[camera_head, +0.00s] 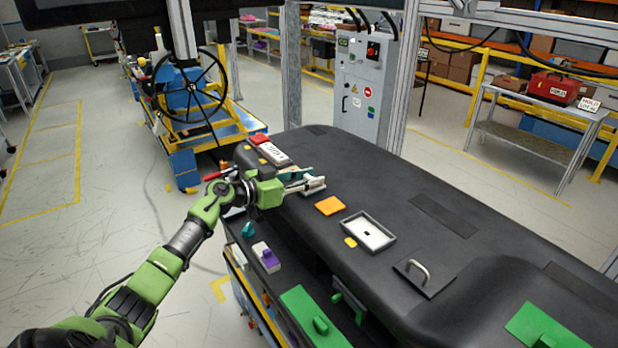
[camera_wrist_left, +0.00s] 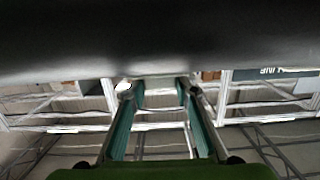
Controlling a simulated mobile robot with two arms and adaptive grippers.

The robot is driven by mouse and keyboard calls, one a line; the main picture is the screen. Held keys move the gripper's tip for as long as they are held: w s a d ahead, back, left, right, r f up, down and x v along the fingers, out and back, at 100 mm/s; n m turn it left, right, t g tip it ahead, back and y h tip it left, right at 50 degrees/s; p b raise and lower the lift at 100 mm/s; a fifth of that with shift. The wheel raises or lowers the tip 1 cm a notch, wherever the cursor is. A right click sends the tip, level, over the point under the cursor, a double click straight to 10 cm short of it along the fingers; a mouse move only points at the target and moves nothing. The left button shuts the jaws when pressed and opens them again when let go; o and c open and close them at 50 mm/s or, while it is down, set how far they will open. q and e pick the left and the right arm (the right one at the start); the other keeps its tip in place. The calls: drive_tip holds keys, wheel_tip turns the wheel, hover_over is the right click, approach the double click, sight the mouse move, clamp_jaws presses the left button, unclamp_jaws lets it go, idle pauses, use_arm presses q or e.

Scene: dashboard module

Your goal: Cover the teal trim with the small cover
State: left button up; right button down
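My left gripper (camera_head: 308,181) reaches in level over the left part of the black dashboard (camera_head: 410,185). Its two teal-padded fingers stand apart in the wrist view (camera_wrist_left: 156,88). A small pale block (camera_head: 316,187), perhaps the small cover, is at the fingertips; its pale edge shows between them in the wrist view (camera_wrist_left: 155,78). I cannot tell whether the fingers press on it. A small teal piece (camera_head: 248,229), perhaps the teal trim, sits on the lower front ledge, below and left of the gripper. My right gripper is not in view.
On the dashboard are an orange plate (camera_head: 330,206), a grey-rimmed tray (camera_head: 368,232), a yellow piece (camera_head: 350,243), a handled black plate (camera_head: 424,275) and a white module (camera_head: 275,154). A purple-and-white block (camera_head: 266,256) and a green panel (camera_head: 312,318) are along the front.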

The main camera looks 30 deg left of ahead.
use_arm(q)
drive_tip(key=o, duration=0.3)
drive_tip(key=shift+o, duration=0.2)
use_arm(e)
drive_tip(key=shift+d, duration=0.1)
use_arm(q)
drive_tip(key=v, duration=1.2)
drive_tip(key=shift+a, duration=0.1)
